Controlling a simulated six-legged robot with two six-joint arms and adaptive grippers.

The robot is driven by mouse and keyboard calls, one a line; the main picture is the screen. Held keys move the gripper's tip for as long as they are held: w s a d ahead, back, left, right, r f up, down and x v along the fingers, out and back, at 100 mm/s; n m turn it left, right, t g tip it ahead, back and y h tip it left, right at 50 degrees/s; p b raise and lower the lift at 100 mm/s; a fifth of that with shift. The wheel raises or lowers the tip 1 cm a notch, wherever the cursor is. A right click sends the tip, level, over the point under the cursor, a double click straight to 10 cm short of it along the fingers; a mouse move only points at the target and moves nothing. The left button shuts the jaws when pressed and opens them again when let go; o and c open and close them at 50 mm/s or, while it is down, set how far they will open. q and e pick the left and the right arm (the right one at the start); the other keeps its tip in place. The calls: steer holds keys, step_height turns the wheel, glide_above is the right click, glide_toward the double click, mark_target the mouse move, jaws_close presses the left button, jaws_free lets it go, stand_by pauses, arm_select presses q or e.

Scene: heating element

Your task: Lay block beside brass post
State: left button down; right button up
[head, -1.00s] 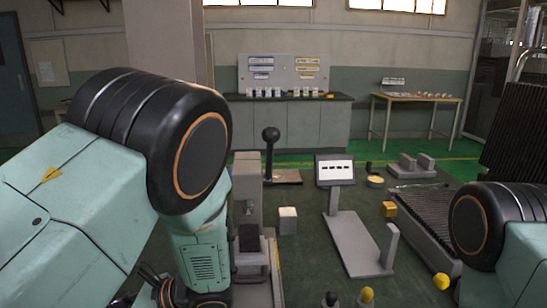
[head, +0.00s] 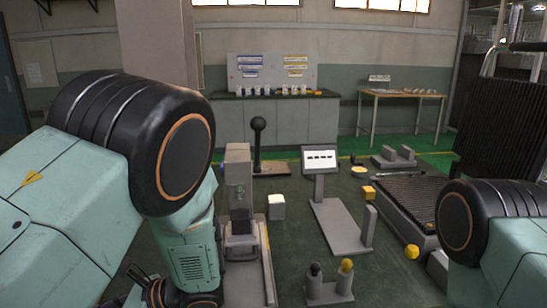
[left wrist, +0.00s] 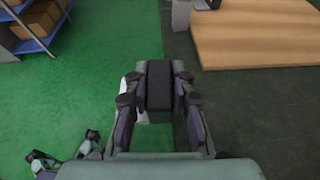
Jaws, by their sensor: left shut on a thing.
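My left gripper (left wrist: 160,96) is shut on a dark block (left wrist: 160,82) in the left wrist view, with a finger on each side of it. Green floor lies below the block. In the head view my left arm comes in from the left, and its gripper and the block are not clearly seen. A short grey stand at the bottom of the head view bears a yellow-topped post (head: 346,278) and a black-topped post (head: 314,284), both upright. I cannot tell whether the yellow-topped one is the brass post. My right gripper is out of view.
A grey press-like fixture (head: 238,170) stands at centre-left, with a white cube (head: 276,207) beside it. A small display stand (head: 320,165), yellow cube (head: 368,192) and yellow ball (head: 412,251) are to the right. A wooden surface (left wrist: 260,35) and blue shelf (left wrist: 25,42) show in the wrist view.

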arm_select(q)
steer(key=s+d+f+n+g+h, duration=0.55)
steer(key=s+d+n+h, duration=0.2)
steer(key=n, duration=0.25)
steer(key=s+d+f+n+g+h, duration=0.4)
steer(key=s+d+n+g+h, duration=0.25)
steer(key=n+h, duration=0.2)
steer(key=w+d+r+n+t+h, duration=0.4)
steer(key=n+t+h, duration=0.3)
steer(key=n+h, duration=0.4)
steer(key=w+a+r+n+t+y, duration=0.1)
steer(key=w+a+r+n+t, duration=0.1)
steer(key=n+t, duration=0.4)
steer(key=w+a+r+n+t+y, duration=0.1)
steer(key=w+r+n+t, duration=0.4)
steer(key=w+n+t, duration=0.1)
steer(key=shift+w+a+n+t, duration=0.35)
steer(key=shift+w+n+t, duration=0.1)
steer(key=shift+t, duration=0.55)
